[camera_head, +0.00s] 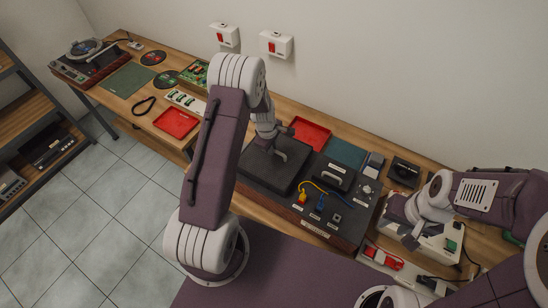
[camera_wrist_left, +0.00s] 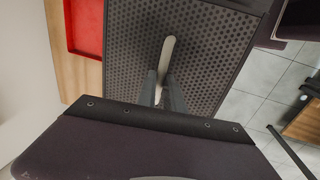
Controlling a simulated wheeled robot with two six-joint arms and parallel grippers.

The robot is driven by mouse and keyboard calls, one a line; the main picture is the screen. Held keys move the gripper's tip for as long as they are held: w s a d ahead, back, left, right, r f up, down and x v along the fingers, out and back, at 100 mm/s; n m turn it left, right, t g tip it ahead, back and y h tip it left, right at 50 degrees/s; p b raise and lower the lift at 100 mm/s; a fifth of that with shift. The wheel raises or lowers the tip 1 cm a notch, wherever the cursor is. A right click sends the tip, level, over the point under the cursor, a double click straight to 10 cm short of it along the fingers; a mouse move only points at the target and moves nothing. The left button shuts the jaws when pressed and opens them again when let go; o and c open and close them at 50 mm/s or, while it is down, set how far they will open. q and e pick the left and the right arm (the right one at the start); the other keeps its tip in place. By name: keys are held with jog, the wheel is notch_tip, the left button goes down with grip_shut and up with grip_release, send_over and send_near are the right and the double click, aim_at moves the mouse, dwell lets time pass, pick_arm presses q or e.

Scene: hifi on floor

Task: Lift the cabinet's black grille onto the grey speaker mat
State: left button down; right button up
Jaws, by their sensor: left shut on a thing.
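The black grille (camera_head: 262,168) is a dark square panel over the left part of the dark cabinet (camera_head: 345,222). In the left wrist view the perforated grille (camera_wrist_left: 208,55) fills the middle, with a pale upright tab (camera_wrist_left: 168,48) on it. My left gripper (camera_head: 278,153) is shut on the grille at this tab, from above. I cannot tell whether the grille rests on the cabinet or is slightly raised. A grey-teal mat (camera_head: 345,153) lies behind the cabinet; I cannot tell whether it is the speaker mat. My right gripper (camera_head: 412,238) is by a pale device at right, its jaws unclear.
A red tray (camera_head: 311,132) lies behind the grille, another (camera_head: 176,122) to its left. The cabinet's right part carries a black handle (camera_head: 333,179), yellow and blue plugs and cables. A turntable (camera_head: 86,58) and green mat (camera_head: 129,80) are at far left.

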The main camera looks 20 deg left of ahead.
pick_arm(q)
jog(key=shift+r, duration=0.1)
jog(key=shift+w+r, duration=0.1)
jog(key=shift+r, duration=0.15)
jog(key=r+b, duration=0.1)
jog(key=r, duration=0.1)
jog(key=d+r, duration=0.1)
jog(key=r, duration=0.1)
jog(key=shift+s+b, duration=0.2)
jog(key=shift+b, duration=0.2)
jog(key=s+d+r+b, duration=0.2)
jog(key=s+d+r, duration=0.2)
jog(key=d, duration=0.5)
notch_tip(320, 180, up, 2)
jog(key=shift+s+d+r, duration=0.15)
jog(key=shift+d+r, duration=0.05)
jog(key=shift+d, duration=0.2)
